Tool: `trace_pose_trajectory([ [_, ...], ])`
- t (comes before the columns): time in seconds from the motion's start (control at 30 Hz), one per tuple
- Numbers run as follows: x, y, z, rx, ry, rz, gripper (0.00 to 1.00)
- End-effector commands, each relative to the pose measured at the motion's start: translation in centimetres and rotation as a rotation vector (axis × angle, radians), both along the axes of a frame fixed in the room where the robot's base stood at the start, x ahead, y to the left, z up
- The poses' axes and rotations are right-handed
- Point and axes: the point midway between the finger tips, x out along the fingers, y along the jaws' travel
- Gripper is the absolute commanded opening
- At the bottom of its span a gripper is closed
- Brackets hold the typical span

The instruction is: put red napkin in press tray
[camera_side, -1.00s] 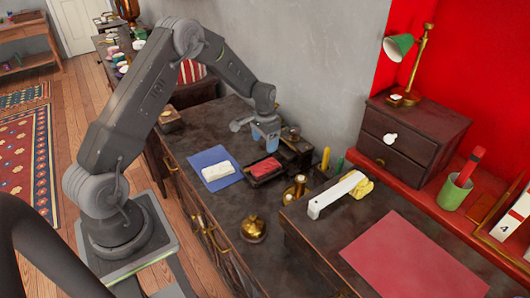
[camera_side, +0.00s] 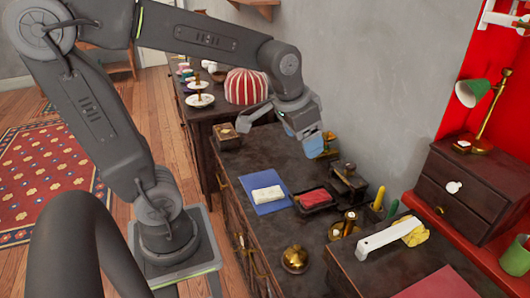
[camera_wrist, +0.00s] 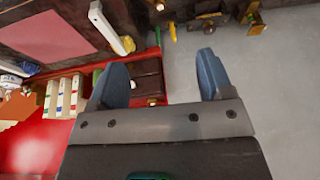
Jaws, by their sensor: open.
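The red napkin (camera_side: 315,197), a small folded red piece, lies in a small dark tray (camera_side: 318,209) on the dark counter in the side view. I take this tray to be the press tray. My gripper (camera_side: 322,148) is open, with blue fingers, behind and above the tray near the grey wall. It is tilted, apart from the napkin, and appears empty. In the wrist view my open gripper (camera_wrist: 163,80) has nothing between its fingers. I cannot make out the napkin or the tray there.
A white folded cloth (camera_side: 267,193) lies on a blue sheet (camera_side: 263,206) left of the tray. A dark box-like stand (camera_side: 347,182) is right behind the tray. A brass bell-like object (camera_side: 294,259) stands in front. A white bar (camera_side: 388,237) lies to the right.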

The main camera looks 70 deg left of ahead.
Motion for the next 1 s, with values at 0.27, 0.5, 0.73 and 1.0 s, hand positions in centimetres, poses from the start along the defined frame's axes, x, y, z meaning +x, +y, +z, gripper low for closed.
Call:
trace_pose_trajectory([
  [0.27,-8.1,-2.9,0.8,-0.028,-0.118,-0.01,0.73],
  [0.5,-9.8,-3.4,0.4,-0.038,-0.141,-0.009,0.73],
  [0.73,-9.8,-3.4,0.5,-0.038,-0.141,-0.009,0.73],
  [1.0,-9.7,-3.3,0.5,-0.038,-0.141,-0.009,0.73],
])
